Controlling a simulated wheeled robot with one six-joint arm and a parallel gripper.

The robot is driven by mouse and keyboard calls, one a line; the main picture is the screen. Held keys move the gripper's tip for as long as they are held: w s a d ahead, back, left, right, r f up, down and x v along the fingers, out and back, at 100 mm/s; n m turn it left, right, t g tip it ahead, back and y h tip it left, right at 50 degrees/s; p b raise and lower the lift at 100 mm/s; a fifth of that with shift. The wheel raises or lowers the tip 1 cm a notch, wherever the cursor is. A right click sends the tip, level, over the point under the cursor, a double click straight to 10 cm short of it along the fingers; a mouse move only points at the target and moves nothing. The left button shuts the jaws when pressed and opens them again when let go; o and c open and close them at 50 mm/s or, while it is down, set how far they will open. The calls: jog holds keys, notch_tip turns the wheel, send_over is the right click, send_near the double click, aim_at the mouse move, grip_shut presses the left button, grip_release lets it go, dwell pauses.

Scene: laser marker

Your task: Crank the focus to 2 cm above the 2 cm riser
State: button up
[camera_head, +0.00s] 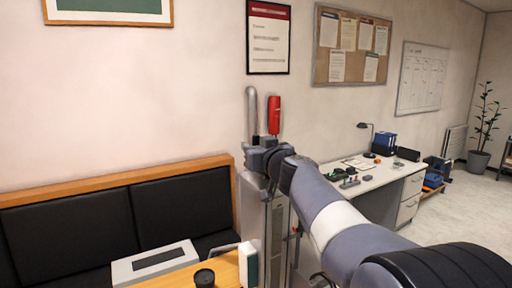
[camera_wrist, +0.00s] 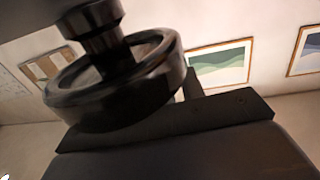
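A black handwheel (camera_wrist: 115,85) with a thick round rim and a central hub fills the upper left of the wrist view, very close to the camera. It sits over a dark flat plate (camera_wrist: 215,112) on a dark body. My arm reaches from the lower right of the head view to a grey upright column (camera_head: 252,205). My gripper (camera_head: 258,160) is near the top of this column, small and partly hidden by my wrist. I cannot make out its fingers or whether it touches the wheel. I cannot make out the riser or the focus height.
A wooden table edge (camera_head: 222,272) with a black cup (camera_head: 204,279) and a grey box (camera_head: 155,264) lies front left. A black padded bench (camera_head: 75,232) runs along the wall. A red cylinder (camera_head: 274,115) shows behind the column. A cluttered desk (camera_head: 385,178) stands at right.

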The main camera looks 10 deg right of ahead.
grip_shut()
jog(key=shift+f+m+h+b, duration=0.15)
jog(key=shift+m+h+b, duration=0.15)
jog(key=shift+h, duration=0.1)
